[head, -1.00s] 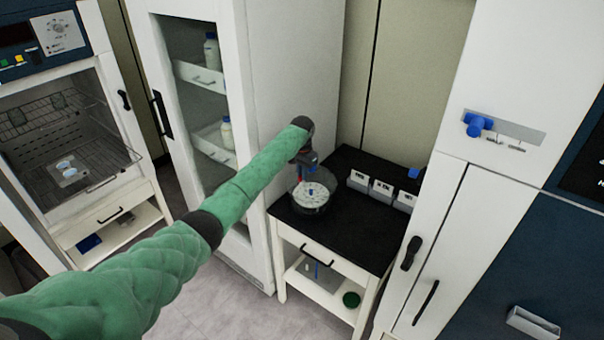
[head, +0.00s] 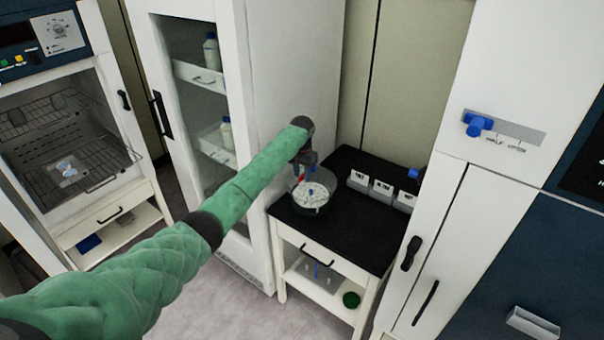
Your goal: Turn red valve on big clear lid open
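The big clear lid (head: 323,183) sits with the round clear container on the black table top, which holds a white plate with small items. A small red part (head: 299,185), likely the red valve, shows at the lid's left side, just under my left gripper (head: 304,173). The gripper points down at the lid's rear left; its fingers are small and partly hidden, so I cannot tell whether they are open or touching the valve. My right gripper is not in view.
A tall white cabinet (head: 293,80) stands close behind the arm on the left. A white and blue machine (head: 500,110) is on the right. The table's front right is clear.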

